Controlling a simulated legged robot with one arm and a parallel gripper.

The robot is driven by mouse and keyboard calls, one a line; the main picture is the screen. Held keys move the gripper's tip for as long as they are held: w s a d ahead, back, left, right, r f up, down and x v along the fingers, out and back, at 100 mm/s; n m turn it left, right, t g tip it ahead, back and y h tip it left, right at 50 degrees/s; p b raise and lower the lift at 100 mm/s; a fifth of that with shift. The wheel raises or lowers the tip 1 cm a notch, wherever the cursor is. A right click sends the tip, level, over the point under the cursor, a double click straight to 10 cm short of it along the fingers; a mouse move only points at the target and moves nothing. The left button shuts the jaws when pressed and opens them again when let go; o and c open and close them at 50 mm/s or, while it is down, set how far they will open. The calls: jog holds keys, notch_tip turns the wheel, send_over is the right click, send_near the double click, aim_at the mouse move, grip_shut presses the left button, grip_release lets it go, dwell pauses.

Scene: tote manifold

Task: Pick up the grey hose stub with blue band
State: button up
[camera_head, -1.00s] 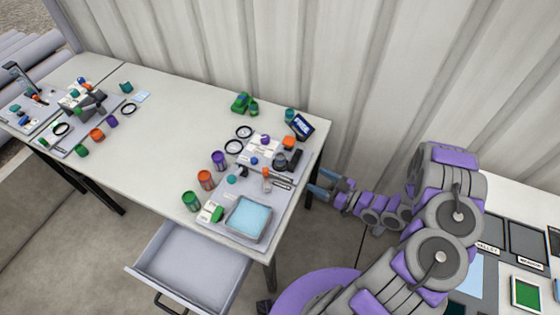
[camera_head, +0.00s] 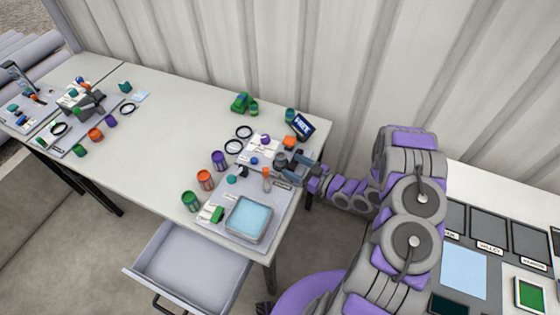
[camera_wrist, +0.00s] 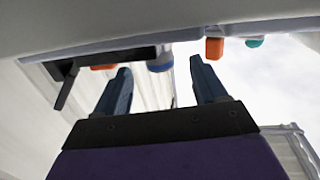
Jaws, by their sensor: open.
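The grey hose stub with a blue band (camera_wrist: 160,60) shows in the wrist view as a short cylinder just beyond my fingertips, appearing between them. In the head view, a dark grey piece (camera_head: 281,160) at the right of the table looks like this stub; its band cannot be made out there. My gripper (camera_head: 295,164) is at the table's right edge, close beside that piece. In the wrist view my gripper (camera_wrist: 160,66) has its two fingers apart with nothing held. I cannot tell whether a finger touches the stub.
An orange block (camera_head: 289,142) and a dark screen (camera_head: 303,126) stand behind the stub. An orange-topped piece (camera_head: 267,173) lies close in front, near a blue-bottomed tray (camera_head: 232,231). An open drawer (camera_head: 150,262) juts out below. The table's middle is clear.

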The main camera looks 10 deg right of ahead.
aim_at(285, 160)
jog(key=x, duration=0.3)
jog(key=shift+w+d+b, duration=0.1)
jog(key=shift+w+b, duration=0.05)
jog(key=shift+b, duration=0.2)
jog(key=shift+w+a, duration=0.4)
jog(key=shift+a, duration=0.1)
jog(key=c, duration=1.2)
jog(key=shift+o, duration=0.2)
jog(key=shift+r, duration=0.1)
